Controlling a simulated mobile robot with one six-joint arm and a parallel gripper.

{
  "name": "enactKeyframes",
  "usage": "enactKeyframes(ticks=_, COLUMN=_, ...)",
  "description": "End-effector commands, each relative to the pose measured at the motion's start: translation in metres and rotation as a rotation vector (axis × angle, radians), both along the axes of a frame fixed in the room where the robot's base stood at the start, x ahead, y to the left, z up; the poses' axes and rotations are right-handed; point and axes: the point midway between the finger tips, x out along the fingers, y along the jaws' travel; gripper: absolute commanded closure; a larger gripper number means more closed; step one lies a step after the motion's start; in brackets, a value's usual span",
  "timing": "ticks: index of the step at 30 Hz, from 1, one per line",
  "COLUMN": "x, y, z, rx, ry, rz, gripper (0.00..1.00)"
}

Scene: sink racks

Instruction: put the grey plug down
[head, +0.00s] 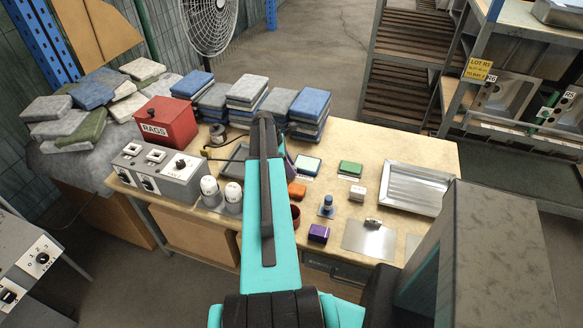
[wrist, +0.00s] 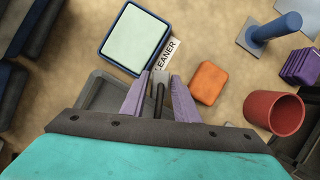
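My gripper (wrist: 160,84) has two purple fingers, drawn close together over the edge of a dark grey tray (wrist: 100,92). Between the fingertips sits a small grey piece, which looks like the grey plug (wrist: 160,77), with a dark stem (wrist: 159,100) running back toward the palm. Most of the plug is hidden by the fingers, and I cannot tell whether it touches anything below. In the head view my own arm covers the gripper and plug; the tray (head: 234,163) shows in part left of the arm.
Near the gripper are a blue-rimmed pale green pad (wrist: 136,38), a CLEANER label (wrist: 165,55), an orange block (wrist: 209,82), a red cup (wrist: 274,112) and a blue peg (wrist: 277,27). A metal tray (head: 415,188) stands right. Folded cloth stacks (head: 246,92) line the back. Bare tabletop shows at right (head: 385,152).

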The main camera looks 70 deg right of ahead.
Motion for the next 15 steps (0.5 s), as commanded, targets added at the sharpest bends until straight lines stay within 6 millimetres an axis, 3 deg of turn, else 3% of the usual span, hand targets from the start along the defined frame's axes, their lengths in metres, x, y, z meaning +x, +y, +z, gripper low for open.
enactKeyframes(ticks=15, x=0.018, y=0.009, z=0.046, rx=-0.001, ry=-0.002, rz=0.002, gripper=0.72)
